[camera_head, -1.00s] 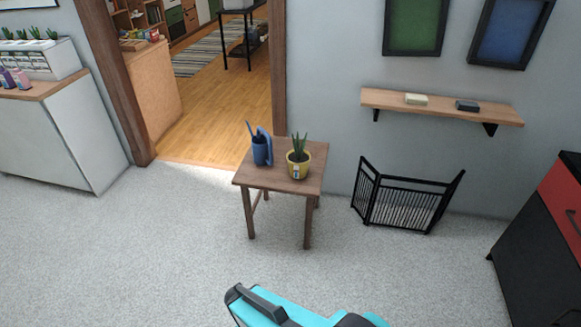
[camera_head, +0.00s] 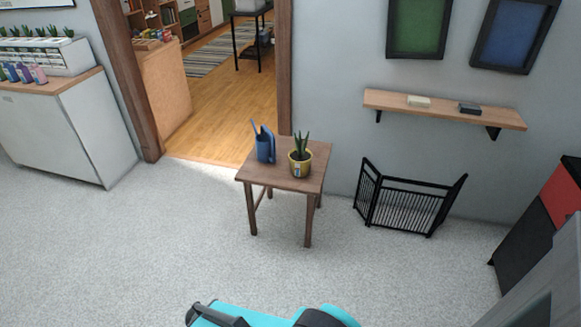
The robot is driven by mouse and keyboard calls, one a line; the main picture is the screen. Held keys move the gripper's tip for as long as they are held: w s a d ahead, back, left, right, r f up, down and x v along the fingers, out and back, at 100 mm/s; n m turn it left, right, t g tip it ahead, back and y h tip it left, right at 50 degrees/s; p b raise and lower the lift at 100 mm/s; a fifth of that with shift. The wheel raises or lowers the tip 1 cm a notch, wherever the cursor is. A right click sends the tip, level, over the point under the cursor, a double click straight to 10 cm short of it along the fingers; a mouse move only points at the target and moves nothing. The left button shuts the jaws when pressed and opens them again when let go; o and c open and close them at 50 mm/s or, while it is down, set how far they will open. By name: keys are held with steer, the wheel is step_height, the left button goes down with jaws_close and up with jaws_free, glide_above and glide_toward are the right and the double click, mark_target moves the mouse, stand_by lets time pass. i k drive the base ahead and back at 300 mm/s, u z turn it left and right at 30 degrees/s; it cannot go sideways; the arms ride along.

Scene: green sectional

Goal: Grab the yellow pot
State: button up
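The yellow pot (camera_head: 300,168) holds a green spiky plant and has a small pale label on its front. It stands upright on the right part of a small wooden table (camera_head: 278,183), near the doorway. A blue watering can (camera_head: 265,146) stands on the same table just left of the pot. Part of my teal and black arm shows at the bottom edge, well short of the table. My gripper's fingers cannot be made out.
A black folding fence (camera_head: 405,205) stands by the wall right of the table. A wall shelf (camera_head: 445,109) hangs above it. A white cabinet (camera_head: 60,125) stands left, a black and red cabinet (camera_head: 535,215) right. The carpet (camera_head: 160,260) before the table is clear.

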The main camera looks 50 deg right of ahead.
mark_target(300, 157)
steer(key=z, duration=0.05)
steer(key=i, duration=1)
steer(key=u, duration=0.05)
